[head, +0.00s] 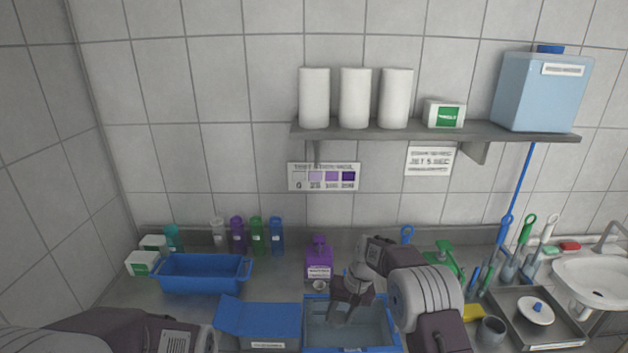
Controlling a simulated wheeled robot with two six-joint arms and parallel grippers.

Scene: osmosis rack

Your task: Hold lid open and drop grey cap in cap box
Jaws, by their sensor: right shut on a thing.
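My right gripper (343,319) points down over an open blue-rimmed bin (306,333) with a greyish inside. It is shut on a small grey thing, which looks like the grey cap but is mostly hidden by the fingers. I cannot tell whether anything touches the lid. My left arm comes in at the bottom left, but its gripper is not in view.
A blue tray (203,274) and several coloured bottles stand at the back left. A purple bottle (319,262) and a small grey round item (319,286) stand behind the bin.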

